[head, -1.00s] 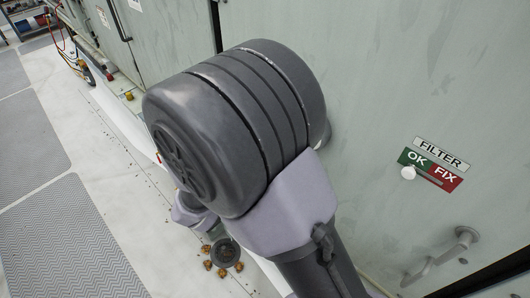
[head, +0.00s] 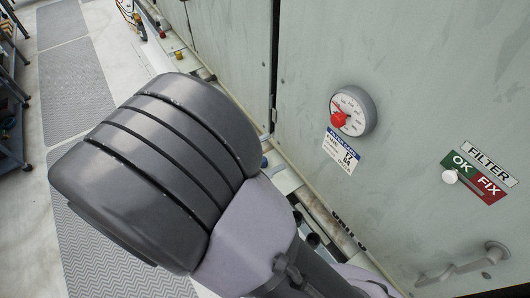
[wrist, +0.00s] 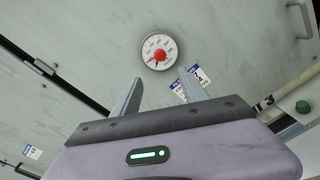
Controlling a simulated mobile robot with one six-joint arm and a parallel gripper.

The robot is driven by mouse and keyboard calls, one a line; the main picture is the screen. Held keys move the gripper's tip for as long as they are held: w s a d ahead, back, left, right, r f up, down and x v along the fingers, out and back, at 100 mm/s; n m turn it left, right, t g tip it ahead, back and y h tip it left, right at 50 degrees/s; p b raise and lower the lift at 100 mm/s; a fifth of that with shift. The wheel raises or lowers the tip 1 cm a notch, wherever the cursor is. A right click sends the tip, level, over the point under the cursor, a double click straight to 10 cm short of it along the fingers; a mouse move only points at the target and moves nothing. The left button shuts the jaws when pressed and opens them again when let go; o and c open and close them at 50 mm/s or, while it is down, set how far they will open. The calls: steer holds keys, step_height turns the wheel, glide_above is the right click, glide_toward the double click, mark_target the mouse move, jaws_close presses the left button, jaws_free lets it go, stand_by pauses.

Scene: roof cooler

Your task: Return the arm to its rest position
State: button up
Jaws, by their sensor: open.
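My gripper (wrist: 158,98) shows in the wrist view with its two fingers spread apart and nothing between them. It points toward the pale green cabinet wall, with a round gauge (wrist: 158,51) beyond the fingertips. In the head view my arm's large grey joint fills the left and middle, and the gripper itself is hidden there.
The cabinet wall carries the gauge (head: 353,111) with a red centre, a blue-and-white label (head: 341,151), a FILTER OK/FIX slider sign (head: 476,178) and a door handle (head: 464,265). Grey mats (head: 75,70) lie on the floor at left, beside a dark shelf (head: 12,100).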

steer(key=s+d+f+m+g+y+b, duration=0.25)
steer(key=d+f+m+g+b, duration=0.2)
steer(key=d, duration=0.25)
steer(key=s+d+f+m+g+y+b, duration=0.2)
steer(key=s+d+f+m+g+b, duration=0.1)
steer(key=d+f+m+g+b, duration=0.25)
step_height(320, 180, down, 5)
steer(key=s+m+t+y+b, duration=0.3)
steer(key=m+t+y+b, duration=0.3)
steer(key=m+y+b, duration=0.5)
steer(key=shift+a+f+m+y, duration=0.2)
steer(key=shift+a+m+y, duration=0.3)
steer(key=shift+m, duration=0.5)
